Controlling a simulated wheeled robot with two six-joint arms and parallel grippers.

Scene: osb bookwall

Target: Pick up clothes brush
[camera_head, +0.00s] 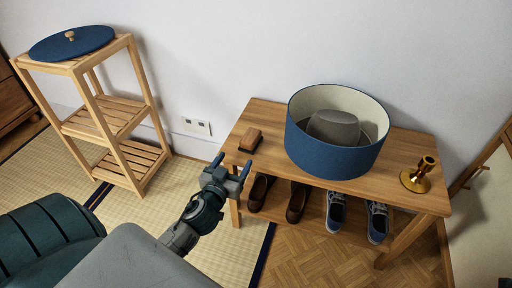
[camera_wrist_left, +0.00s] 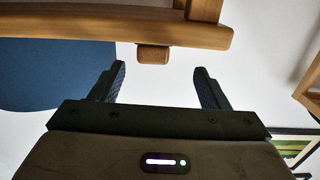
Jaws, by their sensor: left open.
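The clothes brush (camera_head: 250,140) is a small brown wooden block with a dark underside. It lies on the left end of the wooden bench (camera_head: 264,112), near the front edge. My left gripper (camera_head: 232,164) is open and empty, in front of the bench's left end and apart from the brush. In the left wrist view the brush (camera_wrist_left: 154,53) shows beyond the gap between the open fingers (camera_wrist_left: 160,72), against the bench edge (camera_wrist_left: 110,27). My right gripper is not in view.
A blue round hatbox (camera_head: 330,158) holding a grey hat (camera_head: 334,128) stands right of the brush. A brass candlestick (camera_head: 418,176) is at the bench's right end. Shoes (camera_head: 298,202) sit on the lower shelf. A slatted wooden rack (camera_head: 110,116) with a blue lid (camera_head: 72,43) stands left.

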